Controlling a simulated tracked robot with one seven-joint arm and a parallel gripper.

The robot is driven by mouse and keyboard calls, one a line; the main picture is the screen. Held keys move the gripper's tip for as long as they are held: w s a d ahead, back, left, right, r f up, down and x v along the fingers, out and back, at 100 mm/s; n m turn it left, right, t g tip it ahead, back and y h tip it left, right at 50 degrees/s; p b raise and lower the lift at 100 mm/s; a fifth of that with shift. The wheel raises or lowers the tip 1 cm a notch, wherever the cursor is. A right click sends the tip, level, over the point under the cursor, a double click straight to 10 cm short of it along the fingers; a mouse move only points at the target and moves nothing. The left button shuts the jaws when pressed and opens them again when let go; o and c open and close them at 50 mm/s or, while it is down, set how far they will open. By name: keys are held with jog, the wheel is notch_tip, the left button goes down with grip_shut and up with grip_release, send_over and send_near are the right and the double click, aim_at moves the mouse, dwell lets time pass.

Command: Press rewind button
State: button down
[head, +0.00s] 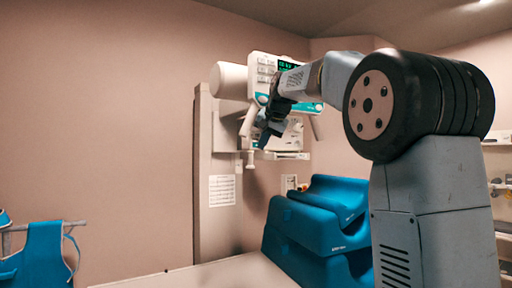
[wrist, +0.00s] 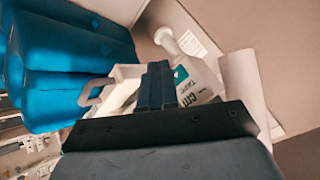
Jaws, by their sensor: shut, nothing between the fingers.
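The injector-like device is on the grey column at the middle of the head view. Its white control panel (head: 262,72) has several pale buttons on the left and a dark display (head: 287,65) with green characters. I cannot tell which button is rewind. My gripper (head: 264,136) points downward in front of the device, overlapping the panel's lower part. In the wrist view my gripper (wrist: 157,68) is shut and empty, its fingers together. Behind them is a white housing (wrist: 203,80) with teal and dark lettering. The buttons do not show in the wrist view. I see no clear contact.
Blue foam cushions (head: 315,215) are stacked below and right of the device. The grey column (head: 210,170) carries a paper sheet (head: 222,190). A pale table surface (head: 215,275) lies in front. A blue apron (head: 45,250) hangs at far left, and shelves (head: 505,187) stand at right.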

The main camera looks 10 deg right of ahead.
jog(key=s, duration=0.1)
jog(key=s+d, duration=0.1)
jog(key=s, duration=0.2)
jog(key=shift+s+d, duration=0.25)
dwell(0.7)
jog(key=s+f+n+g+h, duration=0.1)
jog(key=s+f+n+g, duration=0.2)
jog(key=s+f, duration=2.8)
jog(key=s+n, duration=0.2)
jog(key=s, duration=0.2)
jog(key=shift+a+h, duration=0.3)
jog(key=shift+h, duration=0.1)
dwell(0.9)
